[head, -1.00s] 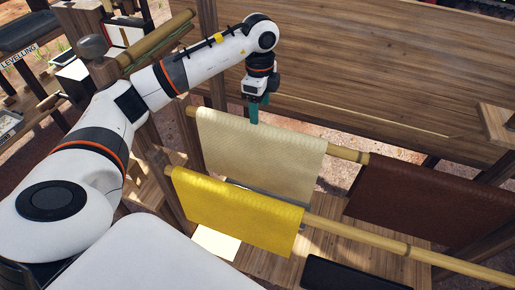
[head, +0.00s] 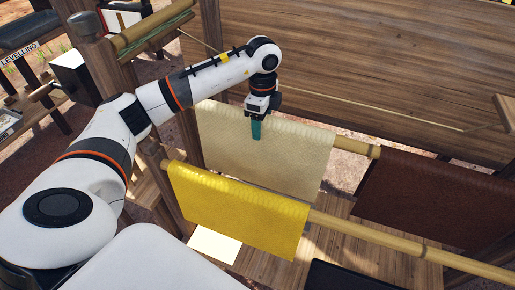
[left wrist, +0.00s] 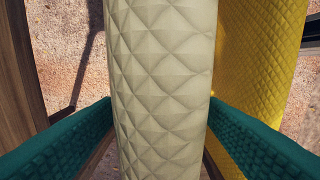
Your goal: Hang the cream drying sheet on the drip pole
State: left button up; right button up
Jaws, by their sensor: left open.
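The cream drying sheet (head: 270,155) hangs draped over the rear bamboo pole (head: 358,147), with a quilted surface. My left gripper (head: 256,130) points down at the top fold of the cream sheet. In the left wrist view the cream sheet (left wrist: 162,90) runs between two teal fingers, which stand apart on either side of it; the left gripper (left wrist: 160,135) is open. I cannot tell whether the fingers touch the sheet. Which pole is the drip pole is not clear from the frames. My right gripper is not in view.
A yellow sheet (head: 235,210) hangs on the front bamboo pole (head: 400,248), close to the cream one. A dark brown sheet (head: 425,200) hangs right of it on the rear pole. A wooden wall (head: 370,65) stands behind, and a wooden post (head: 95,55) at the left.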

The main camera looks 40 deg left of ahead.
pick_arm(q)
jog(key=c, duration=1)
jog(key=shift+r, duration=0.1)
jog(key=shift+r, duration=0.2)
jog(key=shift+r+p, duration=0.5)
jog(key=shift+p, duration=0.2)
